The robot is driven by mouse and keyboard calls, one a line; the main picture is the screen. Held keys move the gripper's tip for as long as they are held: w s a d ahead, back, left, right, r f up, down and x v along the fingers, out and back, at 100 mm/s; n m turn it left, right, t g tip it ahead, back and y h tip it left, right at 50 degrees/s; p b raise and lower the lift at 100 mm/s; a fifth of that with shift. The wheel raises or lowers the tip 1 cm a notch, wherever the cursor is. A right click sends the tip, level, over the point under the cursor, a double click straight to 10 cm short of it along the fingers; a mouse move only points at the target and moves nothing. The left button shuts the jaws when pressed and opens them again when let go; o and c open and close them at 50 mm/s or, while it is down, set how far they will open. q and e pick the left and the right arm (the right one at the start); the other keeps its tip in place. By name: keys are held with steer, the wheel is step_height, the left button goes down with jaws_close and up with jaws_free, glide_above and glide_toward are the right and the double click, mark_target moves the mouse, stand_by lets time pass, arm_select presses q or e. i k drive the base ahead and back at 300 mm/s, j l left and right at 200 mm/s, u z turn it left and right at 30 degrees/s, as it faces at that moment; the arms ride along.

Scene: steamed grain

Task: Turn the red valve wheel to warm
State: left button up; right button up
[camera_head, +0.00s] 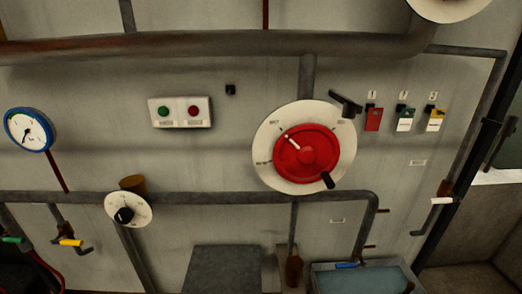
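The red valve wheel (318,143) is mounted on a round white dial plate (264,140) on the wall, right of the picture's middle. A black handle (328,180) sticks out at the wheel's lower right. A white pointer mark (292,142) on the wheel points to the upper left. It lies between a small label at the plate's left edge and one at its upper left. Another small label is near the top right of the plate. The labels are too small to read surely. Neither of my grippers is in view, and nothing touches the wheel.
A black lever (345,104) sits close to the plate's upper right. Red, green and yellow tags (405,121) hang farther right. A button box (180,112), a blue-rimmed gauge (29,130) and a smaller dial (139,207) are to the left. Pipes (190,198) run below the wheel.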

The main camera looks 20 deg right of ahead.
mark_target(306, 152)
steer(key=l+u, duration=0.15)
steer(key=l, duration=1.1)
steer(key=k+l+u, duration=0.2)
steer(key=l, duration=1.05)
steer(key=i, duration=0.1)
